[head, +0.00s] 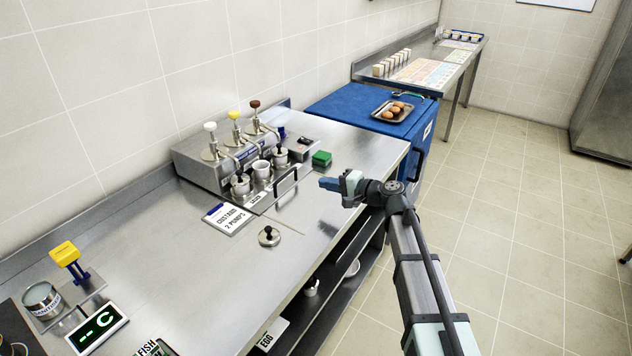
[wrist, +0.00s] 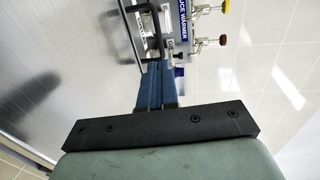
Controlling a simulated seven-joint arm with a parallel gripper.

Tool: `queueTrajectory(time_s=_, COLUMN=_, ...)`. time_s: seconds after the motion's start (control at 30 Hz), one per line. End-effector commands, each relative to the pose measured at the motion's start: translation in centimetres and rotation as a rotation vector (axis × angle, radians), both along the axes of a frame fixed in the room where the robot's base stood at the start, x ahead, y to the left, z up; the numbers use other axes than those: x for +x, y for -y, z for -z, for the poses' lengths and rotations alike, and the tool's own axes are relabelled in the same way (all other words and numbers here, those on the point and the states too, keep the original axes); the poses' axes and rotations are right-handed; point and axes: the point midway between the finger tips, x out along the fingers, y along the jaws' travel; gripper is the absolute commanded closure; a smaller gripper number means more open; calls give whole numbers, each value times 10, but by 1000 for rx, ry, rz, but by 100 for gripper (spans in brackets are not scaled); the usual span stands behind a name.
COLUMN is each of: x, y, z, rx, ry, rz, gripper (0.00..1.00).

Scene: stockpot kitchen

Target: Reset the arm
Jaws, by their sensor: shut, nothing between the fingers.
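My gripper (head: 328,184) is above the front part of the steel counter (head: 190,270), with its blue fingers pointing left. In the wrist view its blue fingers (wrist: 157,85) lie together with nothing between them. It touches nothing that I can see. In the head view, the sauce warmer (head: 205,160) with white, yellow and brown pump knobs stands at the wall, left of my gripper. The warmer also shows in the wrist view, turned on its side (wrist: 184,18).
A green block (head: 321,158) and a black handle (head: 286,181) are near my gripper. A sign (head: 228,217) and a round metal lid (head: 269,236) lie on the counter.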

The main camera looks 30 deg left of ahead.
Motion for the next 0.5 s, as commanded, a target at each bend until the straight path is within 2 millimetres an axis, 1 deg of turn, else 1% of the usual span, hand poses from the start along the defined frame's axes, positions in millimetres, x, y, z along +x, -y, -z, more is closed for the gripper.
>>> queueTrajectory(time_s=0.03, x=0, y=5, z=-1, rx=0, ry=0, rz=1, gripper=100)
queueTrajectory(time_s=0.1, x=0, y=9, z=-2, rx=0, ry=0, rz=1, gripper=100)
queueTrajectory(time_s=0.37, x=1, y=14, z=0, rx=-2, ry=-1, rz=3, gripper=100)
queueTrajectory(time_s=0.47, x=3, y=31, z=9, rx=-13, ry=-14, rz=20, gripper=100)
queueTrajectory(time_s=0.5, x=5, y=43, z=16, rx=-21, ry=-22, rz=32, gripper=100)
